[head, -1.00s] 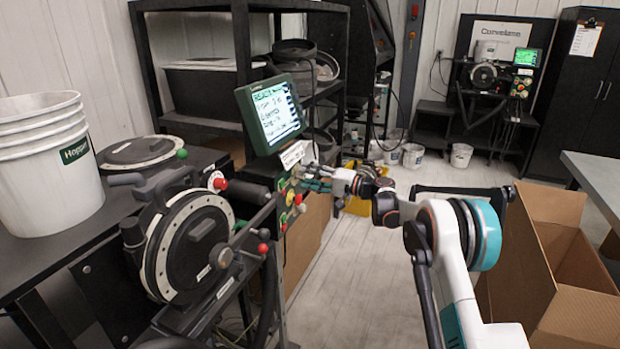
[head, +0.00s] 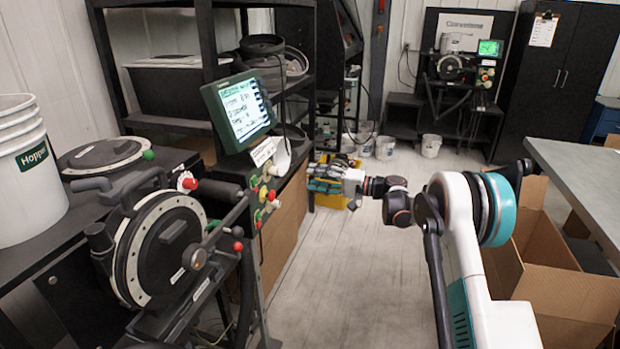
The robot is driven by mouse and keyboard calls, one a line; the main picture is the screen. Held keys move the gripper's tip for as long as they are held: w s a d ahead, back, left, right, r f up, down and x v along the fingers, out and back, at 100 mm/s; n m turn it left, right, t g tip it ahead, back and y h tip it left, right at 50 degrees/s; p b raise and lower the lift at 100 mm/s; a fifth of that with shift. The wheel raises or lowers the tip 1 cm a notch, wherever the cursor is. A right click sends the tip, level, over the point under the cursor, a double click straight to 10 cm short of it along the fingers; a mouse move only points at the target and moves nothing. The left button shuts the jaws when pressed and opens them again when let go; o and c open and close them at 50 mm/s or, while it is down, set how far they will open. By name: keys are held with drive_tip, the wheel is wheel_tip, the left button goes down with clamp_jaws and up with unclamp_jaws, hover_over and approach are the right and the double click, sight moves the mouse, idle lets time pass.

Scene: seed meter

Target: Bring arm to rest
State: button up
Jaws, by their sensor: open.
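My gripper (head: 318,178) is open, with nothing seen between its fingers. It points left at the end of my extended arm, in the middle of the head view. In the picture it lies just right of the seed meter's button panel (head: 266,192), apart from the buttons. The seed meter (head: 160,250), a black round housing with a pale ring, stands on its frame at the left.
An open cardboard box (head: 565,290) sits right of my arm, by a grey table (head: 580,170). A yellow bin (head: 335,190) lies behind my gripper. The floor (head: 330,280) between is clear.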

drive_tip(key=s+d+r+h, duration=0.1)
drive_tip(key=s+r+h, duration=0.4)
drive_tip(key=s, duration=0.6)
drive_tip(key=s+d+r+h, duration=0.1)
drive_tip(key=s+r+h, duration=0.2)
drive_tip(key=s+r, duration=0.6)
drive_tip(key=s+d+f+h, duration=0.3)
drive_tip(key=s+d, duration=0.1)
drive_tip(key=s, duration=0.7)
drive_tip(key=s+d+f+n+h, duration=0.1)
drive_tip(key=s+d+f+h, duration=0.2)
drive_tip(key=s, duration=0.7)
drive_tip(key=s+d+f+t+h, duration=0.1)
drive_tip(key=s+d+f+h, duration=0.2)
drive_tip(key=s+d, duration=0.3)
drive_tip(key=s, duration=0.5)
drive_tip(key=shift+s+f+n, duration=0.3)
drive_tip(key=shift+s+n, duration=0.05)
drive_tip(key=shift+n, duration=0.05)
